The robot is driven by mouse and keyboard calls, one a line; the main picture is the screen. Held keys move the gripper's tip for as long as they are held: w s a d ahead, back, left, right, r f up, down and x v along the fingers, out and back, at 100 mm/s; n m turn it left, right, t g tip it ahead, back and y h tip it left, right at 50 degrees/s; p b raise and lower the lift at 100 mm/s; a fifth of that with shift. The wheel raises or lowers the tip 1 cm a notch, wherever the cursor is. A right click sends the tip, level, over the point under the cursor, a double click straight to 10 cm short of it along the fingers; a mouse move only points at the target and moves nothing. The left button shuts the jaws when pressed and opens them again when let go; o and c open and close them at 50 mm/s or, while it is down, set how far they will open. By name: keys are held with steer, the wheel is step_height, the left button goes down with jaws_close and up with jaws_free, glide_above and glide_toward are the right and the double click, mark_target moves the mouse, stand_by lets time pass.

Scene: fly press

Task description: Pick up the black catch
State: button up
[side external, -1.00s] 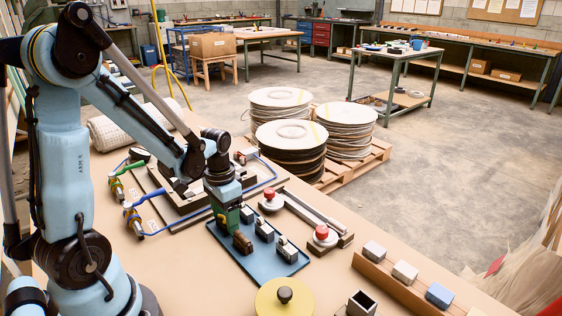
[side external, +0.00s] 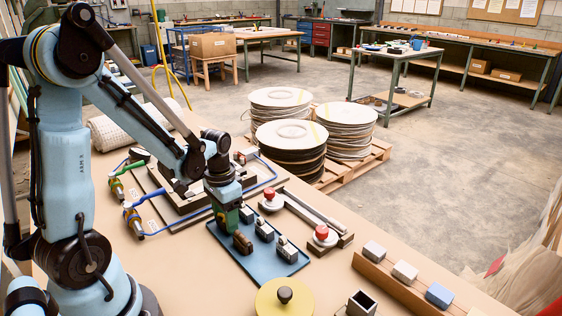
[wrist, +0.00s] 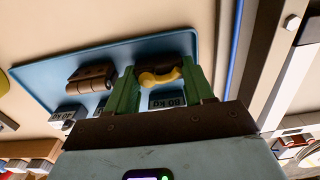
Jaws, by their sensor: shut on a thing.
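The black catch (wrist: 181,68), a dark piece with a yellow lever on it, sits between the two green fingers of my gripper (wrist: 160,82) in the wrist view. My gripper is shut on it, low over the blue tray (wrist: 60,78). In the side external view my gripper (side external: 229,219) is at the tray's (side external: 268,273) far left part and hides the catch. I cannot tell whether the catch still touches the tray.
A brown hinge-like piece (side external: 242,242) lies on the tray close to my gripper. Grey metal pieces (side external: 264,230) stand along the tray's right side. A rail with red knobs (side external: 321,232) lies beyond. A yellow disc with a black knob (side external: 284,296) is in front.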

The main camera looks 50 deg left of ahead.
steer(key=shift+r, duration=0.65)
step_height(320, 180, up, 3)
steer(key=shift+f, duration=0.15)
steer(key=s+d+r, duration=0.2)
steer(key=d+r, duration=0.4)
steer(key=d, duration=0.5)
steer(key=w+f, duration=0.1)
steer(key=w, duration=0.6)
steer(key=w+a+f, duration=0.1)
steer(key=w+f, duration=0.1)
steer(key=w, duration=0.5)
steer(key=w+f, duration=0.1)
steer(key=w, duration=0.6)
steer(key=shift+a+f, duration=0.2)
steer(key=shift+a, duration=0.05)
steer(key=shift+f, duration=1.85)
